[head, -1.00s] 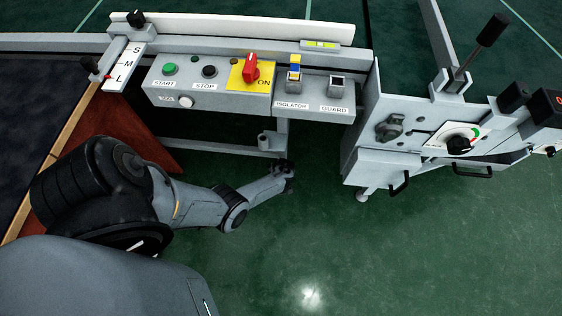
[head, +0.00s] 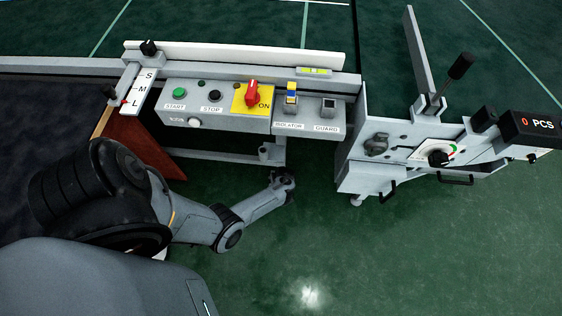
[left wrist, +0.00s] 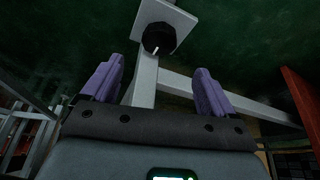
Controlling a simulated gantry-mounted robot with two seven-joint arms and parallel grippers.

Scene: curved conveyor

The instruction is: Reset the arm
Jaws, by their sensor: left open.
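My left arm comes in from the left in the head view. Its gripper (head: 283,180) hangs below the control panel (head: 215,123), over the green floor, and its fingers are too small to read there. In the left wrist view, the two purple fingers of the left gripper (left wrist: 153,88) stand wide apart with nothing between them. A grey post (left wrist: 146,75) with a plate and a black round knob (left wrist: 158,37) shows beyond the fingers. My right gripper is in neither view.
The panel carries a green start button (head: 174,94), a red switch (head: 252,92) and a blue-yellow isolator (head: 291,95). A grey machine (head: 400,140) with levers and a counter reading 0 PCS (head: 535,124) stands right. Open floor (head: 400,250) lies below.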

